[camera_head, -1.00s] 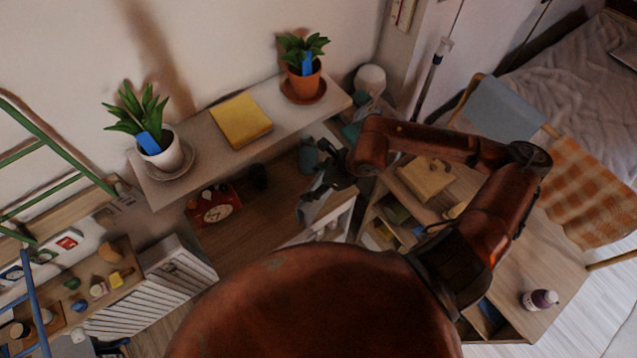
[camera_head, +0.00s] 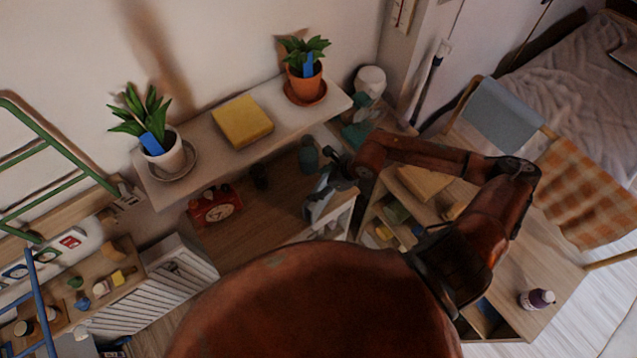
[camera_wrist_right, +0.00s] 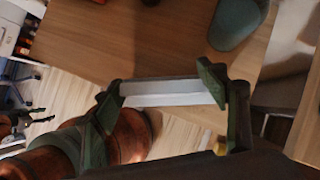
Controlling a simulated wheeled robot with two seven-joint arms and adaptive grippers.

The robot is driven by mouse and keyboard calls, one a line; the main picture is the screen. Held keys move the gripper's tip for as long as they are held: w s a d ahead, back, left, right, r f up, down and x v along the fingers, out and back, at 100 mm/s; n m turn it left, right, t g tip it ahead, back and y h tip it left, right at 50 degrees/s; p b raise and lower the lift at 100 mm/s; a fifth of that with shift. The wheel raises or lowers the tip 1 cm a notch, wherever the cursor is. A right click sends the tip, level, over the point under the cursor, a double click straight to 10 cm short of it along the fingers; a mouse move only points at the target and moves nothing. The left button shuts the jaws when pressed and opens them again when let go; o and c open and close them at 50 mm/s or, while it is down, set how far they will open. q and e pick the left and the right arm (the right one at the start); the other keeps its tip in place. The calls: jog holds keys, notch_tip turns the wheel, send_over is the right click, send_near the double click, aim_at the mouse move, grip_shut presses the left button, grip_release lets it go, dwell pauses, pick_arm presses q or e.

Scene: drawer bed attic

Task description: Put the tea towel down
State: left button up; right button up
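My right gripper (camera_head: 330,188) is over the wooden desk, below the wall shelf. Its two green-black fingers (camera_wrist_right: 165,92) are apart, with a pale grey-white folded slab (camera_wrist_right: 170,94) spanning the space between them.
The shelf (camera_head: 215,160) holds two potted plants and a yellow square item (camera_head: 242,122). A red clock (camera_head: 214,207), a dark cup (camera_head: 259,176) and a teal vase (camera_head: 308,153) stand on the desk. A checkered cloth (camera_head: 590,190) hangs at right. Desk wood near the clock is clear.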

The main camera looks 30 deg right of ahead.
jog(key=o, duration=0.4)
jog(key=shift+c, duration=0.2)
jog(key=shift+r, duration=0.1)
jog(key=v, duration=1.2)
jog(key=shift+w, duration=0.1)
